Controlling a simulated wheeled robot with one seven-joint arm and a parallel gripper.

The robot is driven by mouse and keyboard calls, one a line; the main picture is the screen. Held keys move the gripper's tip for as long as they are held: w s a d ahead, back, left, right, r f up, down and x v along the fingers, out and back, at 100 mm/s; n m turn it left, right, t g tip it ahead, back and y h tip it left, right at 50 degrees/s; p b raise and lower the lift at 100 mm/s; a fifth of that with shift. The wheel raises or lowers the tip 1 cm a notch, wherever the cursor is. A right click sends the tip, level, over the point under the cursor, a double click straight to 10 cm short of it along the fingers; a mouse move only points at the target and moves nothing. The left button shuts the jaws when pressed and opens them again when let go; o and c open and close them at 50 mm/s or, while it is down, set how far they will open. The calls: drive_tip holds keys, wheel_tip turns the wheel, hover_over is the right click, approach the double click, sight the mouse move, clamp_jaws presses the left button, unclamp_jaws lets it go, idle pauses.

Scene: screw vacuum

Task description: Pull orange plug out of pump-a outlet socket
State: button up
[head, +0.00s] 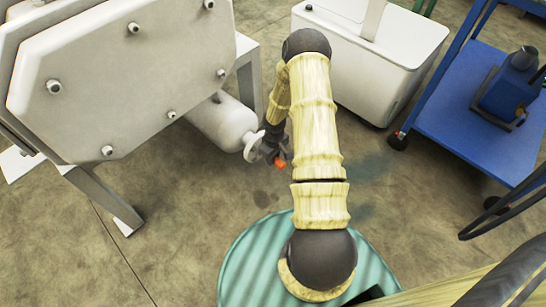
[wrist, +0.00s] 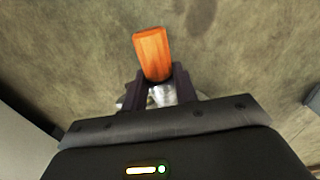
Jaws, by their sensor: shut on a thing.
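The orange plug (wrist: 152,50) stands out between my fingers in the wrist view. It also shows as a small orange tip (head: 281,162) in the head view. My gripper (wrist: 160,77) is shut on the plug, with one dark finger on each side. In the head view my gripper (head: 271,150) is right beside the pale flanged end (head: 251,146) of a white cylinder under the large white machine. In the wrist view a silvery metal part (wrist: 163,95) shows between the fingers behind the plug. I cannot tell whether the plug still sits in the socket.
The white machine (head: 110,90) with bolts and grey legs fills the upper left. A white box (head: 375,65) stands behind my arm. A blue cart (head: 480,120) with a blue device is at the right. A green ribbed surface (head: 245,275) lies below. Concrete floor is clear at lower left.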

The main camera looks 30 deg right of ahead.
drive_tip(key=shift+s+d, duration=0.2)
drive_tip(key=shift+s, duration=0.4)
drive_tip(key=shift+s+d, duration=0.2)
drive_tip(key=shift+s, duration=0.35)
drive_tip(key=shift+s+b, duration=0.1)
drive_tip(key=shift+b, duration=0.2)
drive_tip(key=shift+s+d+b, duration=0.25)
drive_tip(key=shift+s+b, duration=0.15)
drive_tip(key=shift+s, duration=0.3)
drive_tip(key=shift+s+d+b, duration=0.25)
drive_tip(key=shift+s+b, duration=0.1)
drive_tip(key=shift+s, duration=0.3)
